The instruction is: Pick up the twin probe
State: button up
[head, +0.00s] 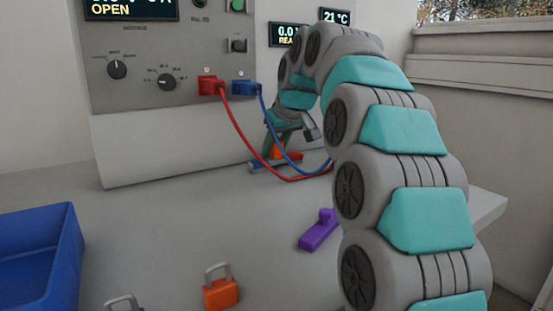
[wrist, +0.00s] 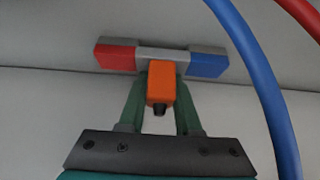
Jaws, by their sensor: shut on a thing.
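The twin probe (wrist: 162,60) is a bar with a red end, a grey middle and a blue end, with an orange block at its centre. In the wrist view my gripper (wrist: 160,78) has its green fingers on both sides of the orange block, shut on the probe. In the head view my gripper (head: 279,143) points down near the foot of the panel. The probe (head: 288,153) shows there in part, low over the bench; the cables and fingers hide some of it. I cannot tell whether it touches the bench.
Red (head: 211,86) and blue (head: 246,88) plugs sit in the cycler panel (head: 140,45); their cables loop past my gripper and behind my arm. A purple piece (head: 318,232), an orange padlock (head: 220,291), a grey-shackled item (head: 123,302) and a blue bin (head: 70,235) are nearer.

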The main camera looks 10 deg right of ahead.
grip_shut()
